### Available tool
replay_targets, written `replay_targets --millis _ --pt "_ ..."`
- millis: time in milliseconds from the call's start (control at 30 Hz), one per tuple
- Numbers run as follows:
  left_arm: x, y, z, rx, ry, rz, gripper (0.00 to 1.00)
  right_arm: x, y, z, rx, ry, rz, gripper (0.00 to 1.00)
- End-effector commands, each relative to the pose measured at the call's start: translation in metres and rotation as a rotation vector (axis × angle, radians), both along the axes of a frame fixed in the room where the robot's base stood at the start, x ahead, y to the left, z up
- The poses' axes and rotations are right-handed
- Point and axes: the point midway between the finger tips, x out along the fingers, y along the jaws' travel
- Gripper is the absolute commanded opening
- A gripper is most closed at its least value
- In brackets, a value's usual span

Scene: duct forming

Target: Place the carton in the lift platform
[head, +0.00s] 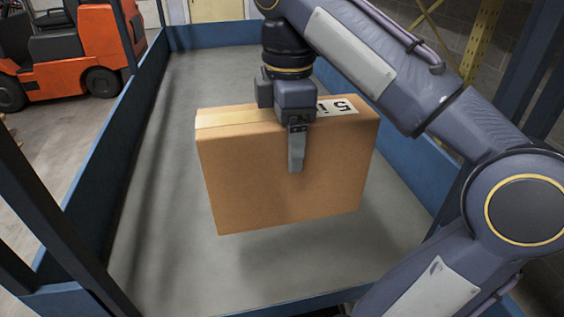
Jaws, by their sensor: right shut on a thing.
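The carton (260,180) is a brown cardboard box with tape and a printed white label along its top. My right gripper (296,150) is shut on the carton's top part, with one finger down its near face. The other finger is hidden behind the box. The carton hangs roughly upright and slightly tilted, with a soft shadow on the floor below it. It appears to be above the grey floor of the lift platform (160,200), inside its blue side walls. My left gripper is not in view.
A blue wall (95,165) runs along the platform's left side, and another lies at the right behind my arm. Dark posts stand at the left and right. An orange forklift (75,55) is outside at the upper left. Platform floor around the carton is clear.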

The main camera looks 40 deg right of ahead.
Motion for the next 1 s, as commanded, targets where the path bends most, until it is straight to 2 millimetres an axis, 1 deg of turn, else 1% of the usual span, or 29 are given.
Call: replay_targets --millis 33,100,167,300,500,600,867,933,1000 --pt "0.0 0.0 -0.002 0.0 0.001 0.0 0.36 0.011 -0.003 -0.006 -0.001 0.0 -0.002 0.07" --pt "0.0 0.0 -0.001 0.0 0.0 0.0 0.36 0.024 -0.009 -0.012 -0.001 0.0 -0.003 0.07" --pt "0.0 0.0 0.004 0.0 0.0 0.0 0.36 0.036 -0.013 -0.015 0.0 0.001 -0.002 0.07" --pt "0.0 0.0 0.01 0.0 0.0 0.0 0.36 0.063 -0.024 -0.028 0.0 0.001 -0.003 0.07" --pt "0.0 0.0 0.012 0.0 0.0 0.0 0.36 0.088 -0.034 -0.061 -0.001 0.0 -0.003 0.07" --pt "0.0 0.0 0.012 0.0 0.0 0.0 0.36 0.096 -0.037 -0.072 -0.001 -0.002 0.0 0.07" --pt "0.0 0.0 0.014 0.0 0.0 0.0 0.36 0.107 -0.041 -0.086 -0.001 -0.002 -0.002 0.07" --pt "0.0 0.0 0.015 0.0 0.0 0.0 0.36 0.111 -0.043 -0.094 0.0 -0.001 -0.002 0.07" --pt "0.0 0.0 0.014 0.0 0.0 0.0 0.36 0.11 -0.042 -0.104 0.0 -0.001 -0.001 0.07"
